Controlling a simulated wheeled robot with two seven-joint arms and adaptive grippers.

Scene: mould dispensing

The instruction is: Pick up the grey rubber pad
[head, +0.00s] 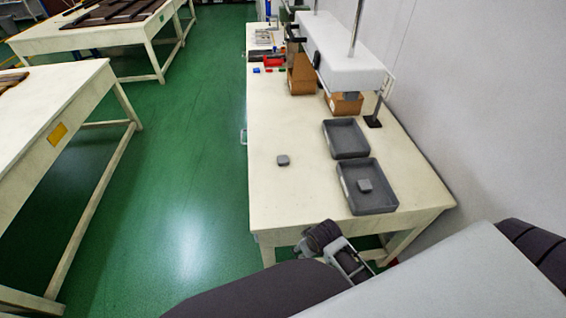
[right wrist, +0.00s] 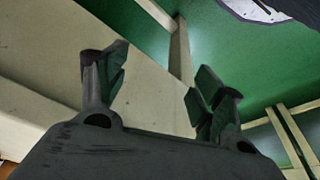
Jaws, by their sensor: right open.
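A small grey pad-like block (head: 283,160) lies alone on the cream table, left of the trays. A second small grey block (head: 365,186) sits inside the nearer dark grey tray (head: 387,207). I cannot tell which of the two is the rubber pad. My right gripper (head: 352,262) is by the near edge of the table, below and in front of the nearer tray, away from both blocks. In the right wrist view its fingers (right wrist: 160,90) are apart with nothing between them. My left gripper is not in view.
An empty dark tray (head: 347,138) stands behind the nearer one. A white overhead fixture (head: 342,58), brown boxes (head: 301,78) and small coloured parts (head: 273,61) occupy the table's back. The wall borders the right side. The table's front left is clear.

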